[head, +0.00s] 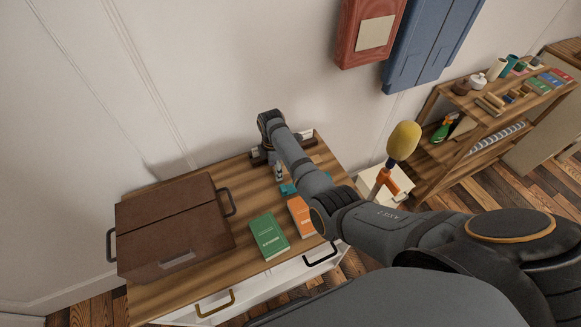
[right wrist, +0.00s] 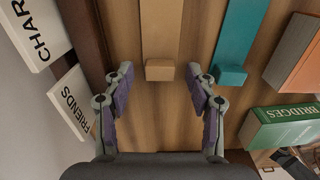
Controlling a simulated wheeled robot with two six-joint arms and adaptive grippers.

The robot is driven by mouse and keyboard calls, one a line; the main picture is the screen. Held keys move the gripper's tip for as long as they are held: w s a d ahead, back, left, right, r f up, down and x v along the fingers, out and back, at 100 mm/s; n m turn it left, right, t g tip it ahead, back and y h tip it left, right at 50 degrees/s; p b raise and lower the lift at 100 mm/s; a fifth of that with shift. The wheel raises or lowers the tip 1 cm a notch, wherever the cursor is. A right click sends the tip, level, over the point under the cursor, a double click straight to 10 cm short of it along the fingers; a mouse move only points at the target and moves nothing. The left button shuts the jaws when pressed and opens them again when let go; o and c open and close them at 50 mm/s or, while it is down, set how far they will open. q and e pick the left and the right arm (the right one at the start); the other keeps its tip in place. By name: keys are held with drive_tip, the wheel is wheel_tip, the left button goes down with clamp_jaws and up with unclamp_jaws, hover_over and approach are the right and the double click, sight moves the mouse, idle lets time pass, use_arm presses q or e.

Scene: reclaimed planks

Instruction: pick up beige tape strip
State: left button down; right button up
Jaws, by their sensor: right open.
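The beige tape strip (right wrist: 161,30) shows in the right wrist view as a long tan bar with a raised block at its near end. It lies on the wooden top. My right gripper (right wrist: 160,78) is open, with one finger on each side of the block's near end, and nothing is held. In the head view my right gripper (head: 279,173) points down over the back of the cabinet; I cannot make out the beige strip there. A similar teal strip (right wrist: 236,45) lies just right of the beige one. My left gripper is not in view.
White books (right wrist: 70,100) stand left of the gripper. A green book (head: 269,236) and an orange book (head: 301,216) lie on the cabinet top (head: 240,263). A brown case (head: 170,215) fills its left side. A shelf (head: 430,160) stands to the right.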

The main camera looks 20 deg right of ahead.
drive_tip(key=c, duration=0.9)
